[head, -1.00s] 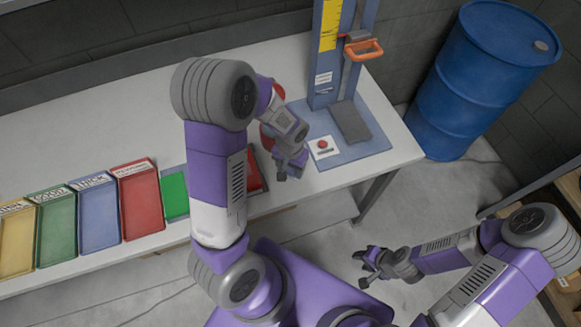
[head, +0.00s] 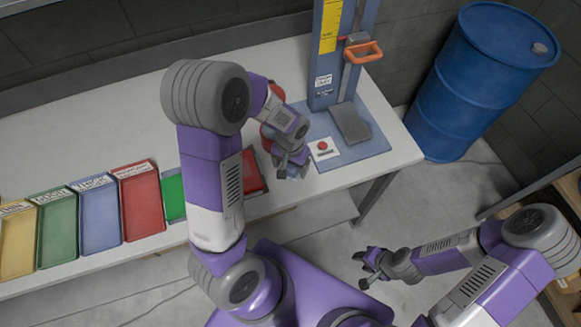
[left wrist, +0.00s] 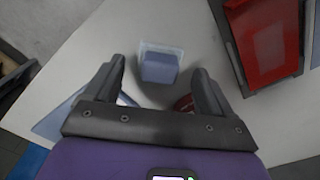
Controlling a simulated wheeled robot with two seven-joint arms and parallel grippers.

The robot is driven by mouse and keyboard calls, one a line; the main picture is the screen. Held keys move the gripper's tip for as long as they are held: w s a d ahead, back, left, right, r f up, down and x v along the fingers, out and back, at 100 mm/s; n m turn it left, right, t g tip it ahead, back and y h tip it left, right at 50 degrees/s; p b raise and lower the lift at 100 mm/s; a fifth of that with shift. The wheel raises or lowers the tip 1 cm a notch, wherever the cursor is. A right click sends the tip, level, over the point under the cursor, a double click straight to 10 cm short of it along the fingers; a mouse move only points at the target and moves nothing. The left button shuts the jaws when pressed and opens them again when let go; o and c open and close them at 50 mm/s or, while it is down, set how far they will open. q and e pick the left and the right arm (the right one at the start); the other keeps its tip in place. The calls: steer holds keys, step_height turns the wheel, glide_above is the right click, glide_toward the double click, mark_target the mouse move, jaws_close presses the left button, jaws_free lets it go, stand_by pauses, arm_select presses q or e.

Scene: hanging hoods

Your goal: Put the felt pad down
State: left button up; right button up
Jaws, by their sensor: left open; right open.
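A small blue block, which looks like the felt pad (left wrist: 160,68), lies on the pale table top in the left wrist view, with a lighter, see-through-looking edge around its top. My left gripper (head: 291,172) is open above the table, left of the blue base plate. In the left wrist view the pad shows between and beyond its two parted fingers, with space on both sides. In the head view the pad is mostly hidden by the gripper. My right gripper (head: 368,268) is open and empty, over the floor at the lower right.
A press stand (head: 332,60) with an orange handle rises from a blue base plate (head: 372,148) bearing a red button (head: 322,146). Coloured trays, including a red one (head: 140,205), line the table's front left. A blue drum (head: 475,85) stands right of the table. The table's back left is clear.

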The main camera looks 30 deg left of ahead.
mark_target(290, 169)
arm_select(q)
step_height(290, 169, up, 10)
steer(key=p, duration=0.1)
steer(key=shift+p, duration=0.35)
arm_select(e)
step_height(290, 169, up, 2)
steer(key=shift+r, duration=0.1)
